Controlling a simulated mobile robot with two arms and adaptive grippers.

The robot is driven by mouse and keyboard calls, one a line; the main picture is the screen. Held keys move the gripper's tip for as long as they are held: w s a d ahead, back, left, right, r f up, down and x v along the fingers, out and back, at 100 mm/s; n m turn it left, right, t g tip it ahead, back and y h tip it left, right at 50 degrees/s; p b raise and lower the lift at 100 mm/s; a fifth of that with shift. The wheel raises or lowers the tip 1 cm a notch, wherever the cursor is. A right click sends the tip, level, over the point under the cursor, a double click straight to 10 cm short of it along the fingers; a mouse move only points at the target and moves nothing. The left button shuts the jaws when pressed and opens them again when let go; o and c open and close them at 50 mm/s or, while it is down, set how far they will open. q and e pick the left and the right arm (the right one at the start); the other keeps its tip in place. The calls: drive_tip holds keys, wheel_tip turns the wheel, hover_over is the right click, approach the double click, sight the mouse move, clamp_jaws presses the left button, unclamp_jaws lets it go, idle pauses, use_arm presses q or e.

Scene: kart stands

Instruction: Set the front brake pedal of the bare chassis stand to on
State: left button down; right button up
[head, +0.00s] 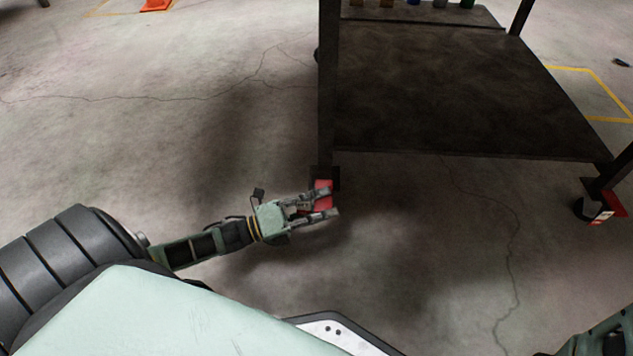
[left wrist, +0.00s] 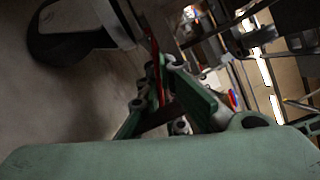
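A dark stand (head: 440,125) has a red brake pedal (head: 323,187) low at its near left leg. A second red pedal (head: 604,215) with a pale label shows at the right leg. My left gripper (head: 333,201) is at the near left pedal, its fingers apart with the red part between or just behind them. Contact cannot be told. In the left wrist view the left gripper's fingers (left wrist: 165,105) are spread, with a thin red edge (left wrist: 153,60) showing between them. The pedal's setting is not clear. My right gripper is out of view.
A dark caster wheel (left wrist: 62,40) stands close to the gripper in the left wrist view. Several small coloured items stand on the stand's upper shelf (head: 425,15). An orange object (head: 156,5) lies far left. The concrete floor left of the stand is clear.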

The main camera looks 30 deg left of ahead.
use_arm(q)
drive_tip(key=shift+w+f+m+h+b, duration=0.15)
drive_tip(key=shift+f+m+h+b, duration=0.15)
drive_tip(key=shift+f+m+b, duration=0.55)
drive_tip(key=shift+a+r, duration=0.1)
drive_tip(key=shift+r, duration=0.15)
drive_tip(key=c, duration=2)
unclamp_jaws()
drive_tip(key=shift+v, duration=3.75)
